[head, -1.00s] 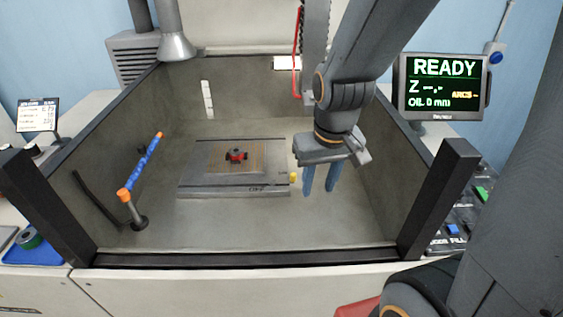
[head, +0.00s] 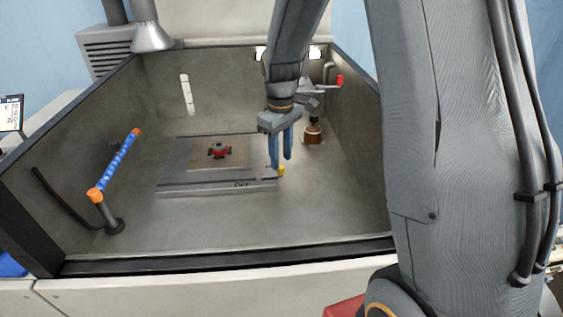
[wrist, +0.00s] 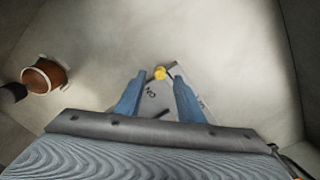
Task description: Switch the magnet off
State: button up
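The magnet is a flat grey plate (head: 205,188) on the tank floor, with OFF lettering on its front face near the right end. ON lettering shows on the magnet (wrist: 152,97) beneath. A small red and dark part (head: 219,151) sits on the magnet's gridded top.
A brown cylinder (head: 313,136) hangs or stands under a tool head with a red-tipped handle (head: 340,81), right of my gripper. A blue jointed hose (head: 120,163) stands at left. Tank walls and the front rail (head: 220,259) enclose the floor.

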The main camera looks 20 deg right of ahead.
aim_at(281, 167)
jog(key=shift+f+p, duration=0.3)
jog(key=shift+f, duration=1.3)
grip_shut()
